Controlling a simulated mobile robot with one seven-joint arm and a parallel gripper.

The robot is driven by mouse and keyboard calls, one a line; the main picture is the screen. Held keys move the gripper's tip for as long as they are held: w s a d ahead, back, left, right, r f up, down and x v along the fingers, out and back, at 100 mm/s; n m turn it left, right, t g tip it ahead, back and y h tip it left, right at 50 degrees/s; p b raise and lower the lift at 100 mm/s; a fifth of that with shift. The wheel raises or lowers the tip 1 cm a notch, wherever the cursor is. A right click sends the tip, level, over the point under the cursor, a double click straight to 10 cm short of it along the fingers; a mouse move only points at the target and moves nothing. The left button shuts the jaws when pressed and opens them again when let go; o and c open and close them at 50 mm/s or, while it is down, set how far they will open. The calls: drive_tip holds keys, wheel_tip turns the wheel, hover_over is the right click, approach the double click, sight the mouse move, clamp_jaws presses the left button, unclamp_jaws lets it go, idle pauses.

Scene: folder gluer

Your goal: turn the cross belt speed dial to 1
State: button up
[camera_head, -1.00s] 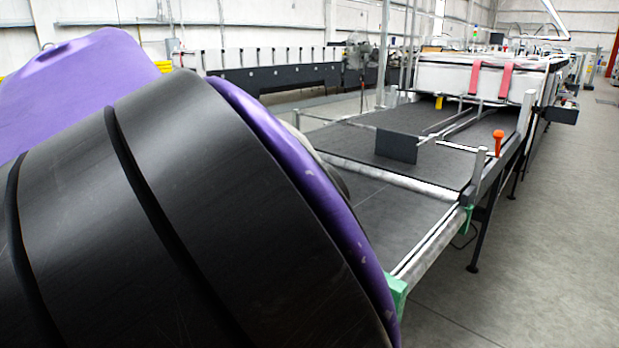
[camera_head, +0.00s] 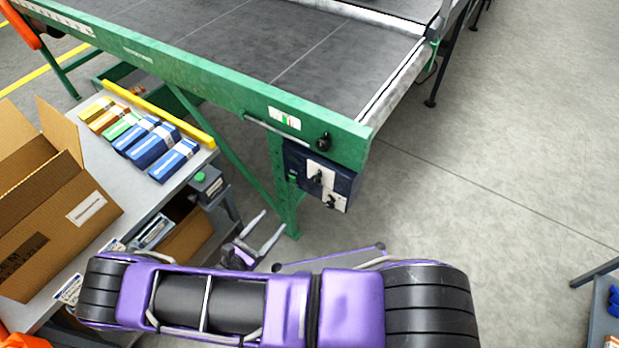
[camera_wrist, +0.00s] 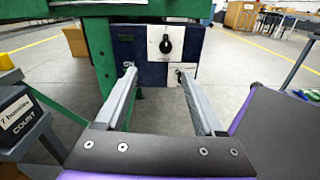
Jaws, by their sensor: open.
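A dark blue control box (camera_head: 345,187) hangs under the green belt frame's corner. Its upper white plate carries a black dial (camera_head: 316,178), also in the wrist view (camera_wrist: 165,45), upper centre. A smaller switch (camera_head: 331,201) sits on the lower plate; it also shows in the wrist view (camera_wrist: 180,72). A round black knob (camera_head: 323,141) is on the green frame above. Labels are too small to read, so I cannot tell which is the cross belt speed dial. My gripper (camera_head: 272,221) is open and empty, left of and below the box. In the wrist view its fingers (camera_wrist: 158,74) point at the box, apart from the dial.
A green leg (camera_head: 283,185) stands left of the box. A grey table (camera_head: 140,195) with an open cardboard box (camera_head: 60,215) and several small cartons is at left. A blue bin (camera_head: 613,300) shows at right.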

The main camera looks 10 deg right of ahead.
sight(315, 182)
drive_tip(key=shift+n, duration=0.5)
drive_tip(key=x, duration=1.2)
drive_tip(key=s+d+f+p+x, duration=0.1)
drive_tip(key=x, duration=0.5)
drive_tip(key=shift+s+d+f, duration=0.1)
clamp_jaws()
